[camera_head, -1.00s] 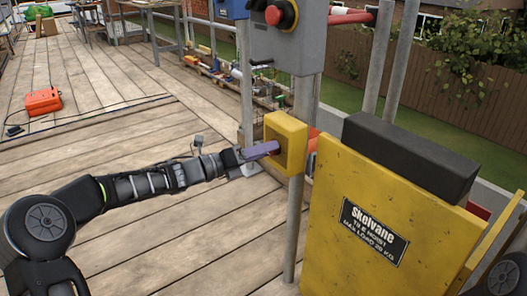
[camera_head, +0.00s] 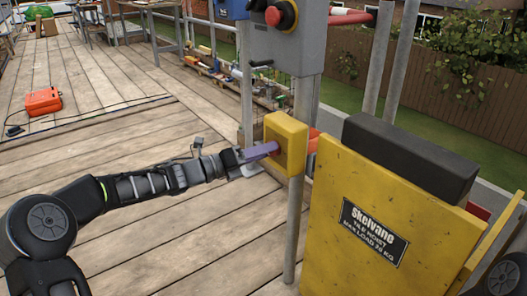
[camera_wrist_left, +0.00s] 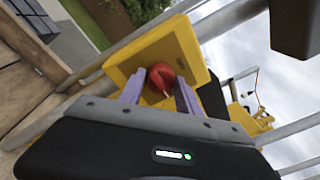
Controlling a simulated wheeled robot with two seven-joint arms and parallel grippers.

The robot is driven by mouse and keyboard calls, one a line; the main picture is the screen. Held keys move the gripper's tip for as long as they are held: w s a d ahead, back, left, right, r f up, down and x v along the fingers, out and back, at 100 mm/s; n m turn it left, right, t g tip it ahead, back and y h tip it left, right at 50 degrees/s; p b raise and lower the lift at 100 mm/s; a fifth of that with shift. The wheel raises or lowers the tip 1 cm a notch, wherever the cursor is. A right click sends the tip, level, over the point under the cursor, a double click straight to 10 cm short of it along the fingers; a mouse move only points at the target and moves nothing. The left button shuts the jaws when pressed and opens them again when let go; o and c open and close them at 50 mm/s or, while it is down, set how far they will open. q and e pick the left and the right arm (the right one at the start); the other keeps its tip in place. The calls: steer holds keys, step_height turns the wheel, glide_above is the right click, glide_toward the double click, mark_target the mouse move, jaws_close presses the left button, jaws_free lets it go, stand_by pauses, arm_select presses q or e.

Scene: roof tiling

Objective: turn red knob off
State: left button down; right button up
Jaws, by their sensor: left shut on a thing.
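The red knob (camera_wrist_left: 160,78) sits on the face of a yellow box (camera_wrist_left: 187,46) in the left wrist view. My left gripper (camera_wrist_left: 160,90) has its two purple fingers on either side of the knob and is shut on it. In the head view the yellow box (camera_head: 287,135) is fixed to an upright grey pole, and my left gripper (camera_head: 274,148) reaches its face from the left. The knob is mostly hidden by the fingers there. My right gripper does not show.
A grey control box (camera_head: 290,40) with a red mushroom button (camera_head: 273,15) is above the yellow box. A yellow hoist panel (camera_head: 380,215) with a black pad (camera_head: 410,157) stands at the right. An orange case (camera_head: 42,101) lies on the plank deck, which has free room at the left.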

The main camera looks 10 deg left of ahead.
arm_select(q)
steer(key=shift+s+d+f+n+t+y+p, duration=0.1)
steer(key=shift+n+t+p, duration=0.55)
steer(key=shift+n, duration=2.45)
steer(key=shift+w+n+t+y+p, duration=0.1)
steer(key=shift+n+p, duration=1.05)
steer(key=shift+n, duration=1.95)
steer(key=shift+s+d+f+n+t+y+p, duration=0.1)
steer(key=shift+n+t+p, duration=0.55)
steer(key=shift+n, duration=2.45)
steer(key=shift+g, duration=0.3)
steer(key=c, duration=0.8)
jaws_free()
steer(key=shift+c, duration=0.2)
steer(key=shift+a+p, duration=0.1)
steer(key=shift+p, duration=0.2)
